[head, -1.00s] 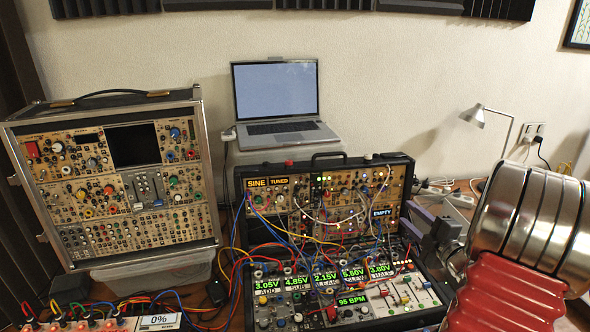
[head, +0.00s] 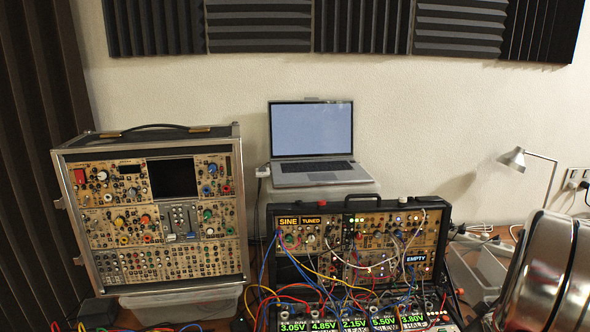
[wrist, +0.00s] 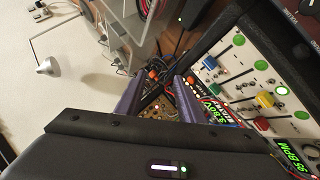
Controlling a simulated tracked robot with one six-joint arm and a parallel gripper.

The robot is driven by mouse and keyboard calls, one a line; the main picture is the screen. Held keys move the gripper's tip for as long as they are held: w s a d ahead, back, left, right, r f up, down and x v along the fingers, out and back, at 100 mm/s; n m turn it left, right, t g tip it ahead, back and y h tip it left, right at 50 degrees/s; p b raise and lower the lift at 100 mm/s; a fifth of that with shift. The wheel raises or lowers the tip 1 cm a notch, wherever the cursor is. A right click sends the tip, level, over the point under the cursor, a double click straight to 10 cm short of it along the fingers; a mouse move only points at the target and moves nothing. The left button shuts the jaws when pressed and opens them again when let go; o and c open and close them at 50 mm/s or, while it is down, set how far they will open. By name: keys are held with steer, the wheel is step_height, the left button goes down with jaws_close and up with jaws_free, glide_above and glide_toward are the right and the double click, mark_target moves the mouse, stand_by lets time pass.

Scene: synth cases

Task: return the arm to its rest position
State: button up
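My arm (head: 552,275) shows as polished metal rings at the lower right of the head view, right of the black synth case (head: 265,225). In the wrist view my gripper (wrist: 163,78) has two purple-grey fingers held apart with nothing between them. Beyond the gap I see cables and part of a synth panel. The front panel of the synth case (wrist: 262,95), with coloured knobs, lies just right of the fingers. I cannot tell how far it is from them. My fingertips are not clearly visible in the head view.
A tall synth case (head: 245,190) stands at the left and a laptop (head: 318,165) behind. Loose cables (head: 268,285) loop in front of the black case. A desk lamp (head: 514,158) and a grey bin (head: 478,270) are at the right. The wall above is clear up to foam panels.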

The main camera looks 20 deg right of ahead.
steer(key=s+a+r+y, duration=0.1)
steer(key=a+r, duration=0.3)
steer(key=a, duration=1.3)
steer(key=s+a+r+m+g+y, duration=0.1)
steer(key=a+r+y, duration=0.3)
steer(key=a, duration=1.3)
steer(key=s+a+r+y, duration=0.2)
steer(key=a+r, duration=0.4)
steer(key=a, duration=1.2)
steer(key=shift+s+r+m+g+y, duration=0.2)
steer(key=shift+s+m+g+y, duration=0.1)
steer(key=shift+s+g, duration=0.15)
